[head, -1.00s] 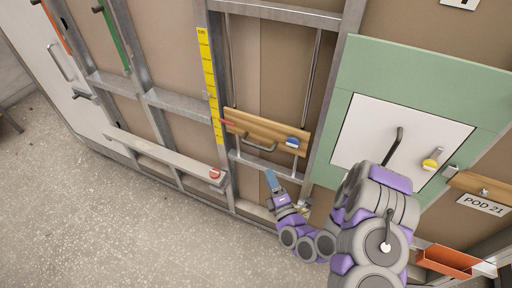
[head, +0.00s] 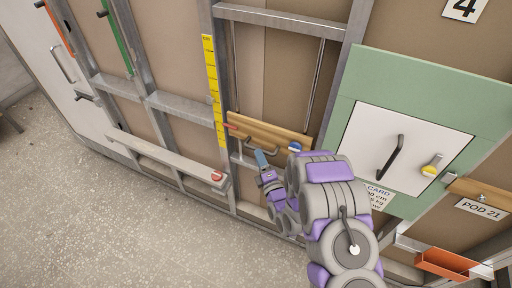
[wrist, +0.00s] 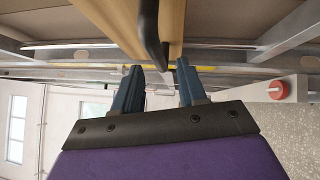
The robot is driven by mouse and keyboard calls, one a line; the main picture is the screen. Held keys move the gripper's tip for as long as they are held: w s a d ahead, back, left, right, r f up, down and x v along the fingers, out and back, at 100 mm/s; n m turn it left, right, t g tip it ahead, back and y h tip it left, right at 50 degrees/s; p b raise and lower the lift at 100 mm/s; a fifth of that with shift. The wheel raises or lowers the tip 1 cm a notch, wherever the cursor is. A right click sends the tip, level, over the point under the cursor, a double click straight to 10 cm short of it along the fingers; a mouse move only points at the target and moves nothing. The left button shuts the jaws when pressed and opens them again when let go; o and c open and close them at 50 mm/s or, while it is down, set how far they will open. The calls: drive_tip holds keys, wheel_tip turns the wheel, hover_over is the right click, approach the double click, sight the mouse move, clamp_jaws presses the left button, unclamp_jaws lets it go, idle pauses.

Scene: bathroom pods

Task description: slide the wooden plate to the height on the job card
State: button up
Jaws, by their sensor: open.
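The wooden plate (head: 270,131) sits low between two thin vertical rods (head: 314,80) in the metal frame. It carries a dark bar handle (head: 262,149), a blue knob (head: 294,147) at its right and a red pointer at its left, beside the yellow scale (head: 213,90). My gripper (head: 261,157) is just below the plate, near the handle. In the wrist view my open gripper (wrist: 158,88) has the handle (wrist: 152,30) just ahead of its fingers, with the plate (wrist: 177,22) behind; contact is unclear. The job card (head: 377,193) is partly hidden by my arm; its number is unreadable.
A green panel (head: 350,95) with a white door, black handle and yellow knob stands to the right. An orange tray (head: 445,263) is at lower right. A low ledge (head: 165,158) with a red button (head: 217,176) is at left. The floor at lower left is clear.

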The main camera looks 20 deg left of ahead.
sight(256, 148)
drive_tip(key=x, duration=0.4)
drive_tip(key=shift+w+d+b, duration=0.1)
drive_tip(key=shift+w+b, duration=0.05)
drive_tip(key=shift+b, duration=0.25)
drive_tip(key=shift+w+a, duration=0.2)
drive_tip(key=shift+a, duration=0.05)
drive_tip(key=shift+c, duration=0.3)
clamp_jaws()
